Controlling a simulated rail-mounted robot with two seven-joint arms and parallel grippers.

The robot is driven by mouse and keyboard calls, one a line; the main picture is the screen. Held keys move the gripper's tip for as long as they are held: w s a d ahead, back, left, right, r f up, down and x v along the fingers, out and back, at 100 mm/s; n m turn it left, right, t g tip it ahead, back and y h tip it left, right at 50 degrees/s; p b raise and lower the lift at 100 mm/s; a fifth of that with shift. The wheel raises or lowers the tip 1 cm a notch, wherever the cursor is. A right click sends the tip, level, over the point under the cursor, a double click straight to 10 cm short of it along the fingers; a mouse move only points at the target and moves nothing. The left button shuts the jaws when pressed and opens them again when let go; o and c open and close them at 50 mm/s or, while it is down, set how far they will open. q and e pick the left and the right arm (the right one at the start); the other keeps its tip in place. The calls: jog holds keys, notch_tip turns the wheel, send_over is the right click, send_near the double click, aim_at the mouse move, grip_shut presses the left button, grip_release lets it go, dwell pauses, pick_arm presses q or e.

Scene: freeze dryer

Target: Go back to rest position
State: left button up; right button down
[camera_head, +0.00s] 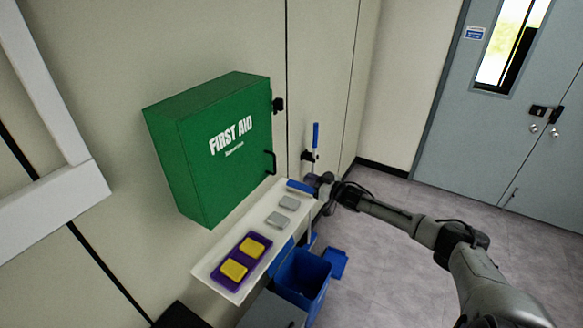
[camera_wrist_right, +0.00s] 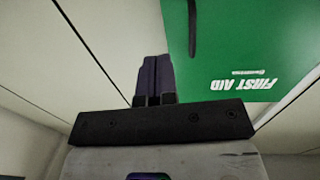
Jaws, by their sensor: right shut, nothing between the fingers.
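My right gripper (camera_head: 313,180) is at the far right end of the white shelf, at the end of my right arm that comes in from the lower right. In the right wrist view the two dark fingers (camera_wrist_right: 153,78) are together with nothing between them. They stand beside the green first aid box (camera_wrist_right: 225,50), which appears upside down there. In the head view the first aid box (camera_head: 215,145) is mounted on the wall above the shelf. My left gripper is not in view.
The white shelf (camera_head: 262,222) holds a purple tray (camera_head: 243,262) with two yellow blocks, two grey pieces (camera_head: 279,219) and a blue item (camera_head: 299,187). A blue bin (camera_head: 303,272) stands below. Grey double doors (camera_head: 510,130) are at the right, with clear floor before them.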

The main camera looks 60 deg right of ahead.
dwell(0.3)
jog(key=s+d+f+n+g+h, duration=0.2)
jog(key=d+f+g+h, duration=0.1)
jog(key=f+g+h, duration=0.25)
jog(key=s+a+f+n+g+y+p, duration=0.1)
jog(key=s+a+n+g, duration=0.3)
jog(key=a, duration=1)
jog(key=s+a+f+m+g+p, duration=0.1)
jog(key=s+a+g+p, duration=0.15)
jog(key=s+a, duration=0.85)
jog(key=s+a+r+m+g+y+p, duration=0.1)
jog(key=s+a+y+p, duration=0.2)
jog(key=a, duration=0.9)
jog(key=s+a+r+m+g+y+p, duration=0.1)
jog(key=s+a+y+p, duration=0.1)
jog(key=s+a, duration=0.7)
jog(key=a+y, duration=0.1)
jog(key=a, duration=0.2)
jog(key=shift+a+r+p, duration=0.3)
jog(key=shift+p, duration=0.1)
